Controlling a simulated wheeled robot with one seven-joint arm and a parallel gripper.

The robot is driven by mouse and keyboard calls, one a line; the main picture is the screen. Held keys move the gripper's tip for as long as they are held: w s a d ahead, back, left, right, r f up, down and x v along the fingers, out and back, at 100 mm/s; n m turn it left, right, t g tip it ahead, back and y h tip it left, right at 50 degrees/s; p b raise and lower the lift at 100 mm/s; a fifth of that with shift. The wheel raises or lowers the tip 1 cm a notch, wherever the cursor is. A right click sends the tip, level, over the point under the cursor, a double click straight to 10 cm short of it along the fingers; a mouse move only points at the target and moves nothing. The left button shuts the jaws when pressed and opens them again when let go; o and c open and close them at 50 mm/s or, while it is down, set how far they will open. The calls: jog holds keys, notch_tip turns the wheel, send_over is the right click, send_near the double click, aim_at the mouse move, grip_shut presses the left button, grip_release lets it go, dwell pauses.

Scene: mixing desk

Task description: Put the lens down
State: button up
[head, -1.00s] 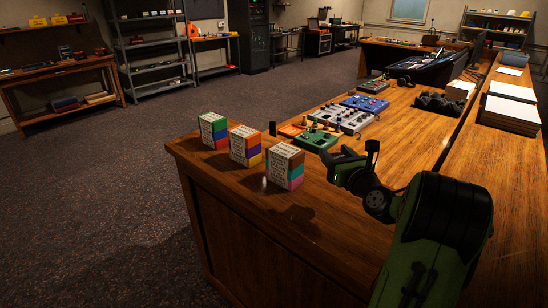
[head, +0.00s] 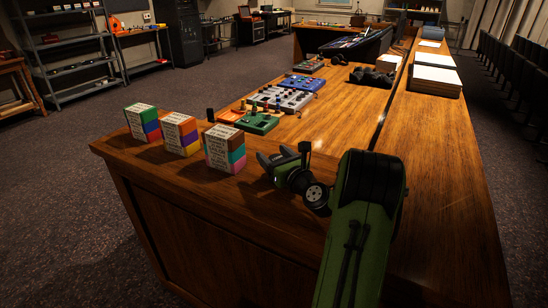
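I cannot make out a lens for certain. My gripper (head: 272,160) is small and dark at the end of my green and black arm, low over the near end of the wooden desk (head: 225,195). It is just right of the nearest box stack. My wrist and the dark surroundings hide what is between the fingers, so I cannot tell whether it holds anything. A small dark upright cylinder (head: 210,115) stands on the desk behind the box stacks; I cannot tell what it is.
Three striped box stacks stand along the desk's left edge: left (head: 143,122), middle (head: 180,134), right (head: 224,148). Behind are a green pedal (head: 258,121), an orange one (head: 229,116) and a mixer (head: 283,99). White paper stacks (head: 435,80) lie right. Bare wood shows at centre right.

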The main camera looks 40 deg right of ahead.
jog(key=shift+o, duration=1)
jog(key=b+v, duration=0.1)
jog(key=v, duration=1.1)
jog(key=shift+s+b, duration=0.1)
jog(key=shift+b, duration=0.3)
jog(key=w+a+n+y, duration=0.1)
jog(key=a+n, duration=0.1)
jog(key=a, duration=0.1)
jog(key=w+a+n+g+y, duration=0.1)
jog(key=a+n+y, duration=0.1)
jog(key=a+n, duration=0.1)
jog(key=w+a+n+y, duration=0.1)
jog(key=a+n, duration=0.1)
jog(key=a, duration=0.1)
jog(key=shift+w+f+n+g+y, duration=0.25)
jog(key=shift+w+n+g+y, duration=0.05)
jog(key=shift+w+n, duration=0.1)
jog(key=s+a+f+n+g+y, duration=0.15)
jog(key=a+n+g, duration=0.25)
jog(key=a+n, duration=0.5)
jog(key=s+a+f+n+g+y, duration=0.1)
jog(key=s+a+f+n+g, duration=0.15)
jog(key=a+n, duration=0.6)
jog(key=s+a+r+n+g+h, duration=0.2)
jog(key=s+n+g+h, duration=0.1)
jog(key=s+n, duration=1)
jog(key=shift+s+r+g, duration=0.2)
jog(key=shift+s+g, duration=0.25)
jog(key=shift+s, duration=0.7)
